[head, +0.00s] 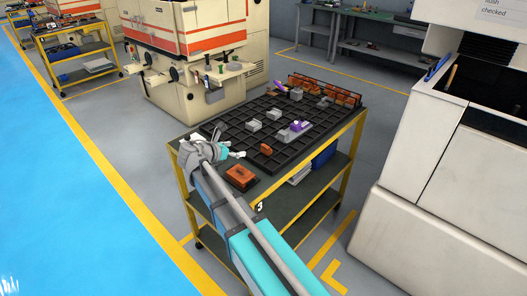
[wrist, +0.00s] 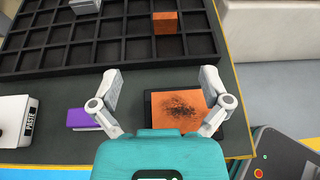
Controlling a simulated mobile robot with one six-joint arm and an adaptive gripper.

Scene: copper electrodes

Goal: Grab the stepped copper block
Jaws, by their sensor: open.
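A small copper block (head: 265,148) sits in a compartment at the near edge of the black grid tray (head: 226,124). It also shows at the top of the wrist view (wrist: 165,22), beyond my fingers; I cannot make out a step on it. More copper pieces (head: 340,93) stand along the tray's far edge, too small to tell their shapes. My gripper (head: 237,149) is open and empty above the cart's near left part. In the wrist view its fingers (wrist: 161,85) are spread wide, short of the grid tray.
An orange slab with dark smudges (wrist: 180,112) lies in a black holder beneath my right finger. A purple-and-white piece (wrist: 84,119) and a white box marked PASTE (wrist: 14,120) are at left. Grey pieces (head: 253,125) stand in the tray. A white machine (head: 440,170) stands right of the cart.

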